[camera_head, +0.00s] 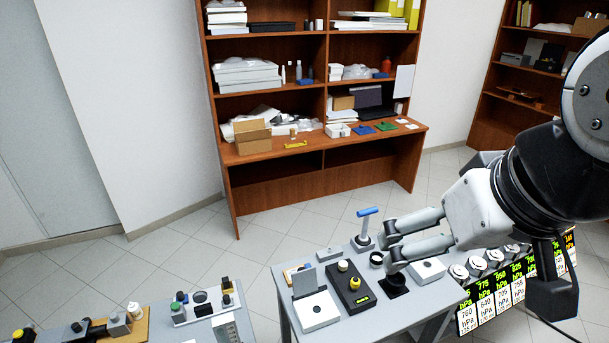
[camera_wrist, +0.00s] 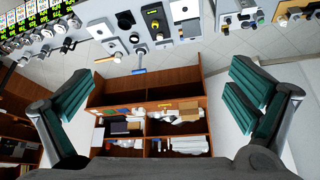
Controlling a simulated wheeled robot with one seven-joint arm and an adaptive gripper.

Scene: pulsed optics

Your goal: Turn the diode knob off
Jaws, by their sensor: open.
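I cannot read a label that tells which is the diode knob. The box also shows at the top of the wrist view (camera_wrist: 156,20). My gripper (camera_head: 388,243) is open, its fingers spread apart with nothing between them. In the head view it appears to the right of the black box, above the table. In the wrist view my gripper (camera_wrist: 162,85) faces past the table edge towards the shelf and floor.
A blue-handled post (camera_head: 366,228) stands at the table's back edge, close to my fingers. A white panel box (camera_head: 317,311) stands left of the black box. Lit pressure displays (camera_head: 487,307) line the right. A wooden shelf (camera_head: 318,172) stands behind, with open floor between.

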